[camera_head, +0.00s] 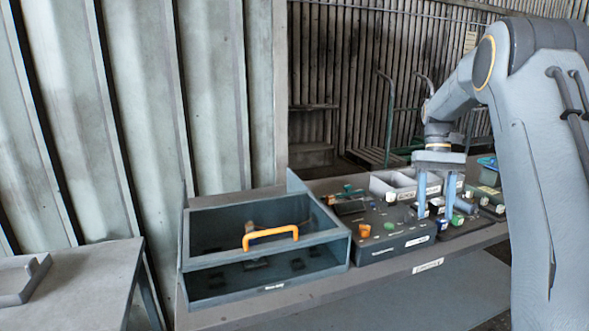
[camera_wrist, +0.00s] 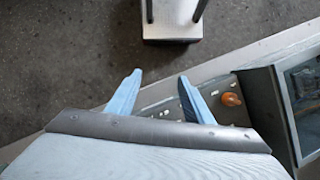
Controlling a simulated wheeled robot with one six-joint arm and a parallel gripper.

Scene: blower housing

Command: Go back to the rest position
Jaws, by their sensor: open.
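My gripper (camera_head: 436,190) is open, its two blue fingers pointing down over the right part of the workbench in the head view. In the wrist view my gripper (camera_wrist: 160,88) shows its two fingers spread apart, with nothing between them. Below the fingers in the head view are small parts on a dark block (camera_head: 385,245). Whether the fingertips touch any part there is hard to tell. In the wrist view an orange part (camera_wrist: 231,99) lies to the right of the fingers.
A grey open-fronted housing with an orange handle (camera_head: 270,233) stands on the workbench (camera_head: 440,264) to the left. White bins (camera_head: 400,183) stand behind the small parts. A side table (camera_head: 90,275) is at far left. A corrugated wall (camera_head: 150,100) rises behind.

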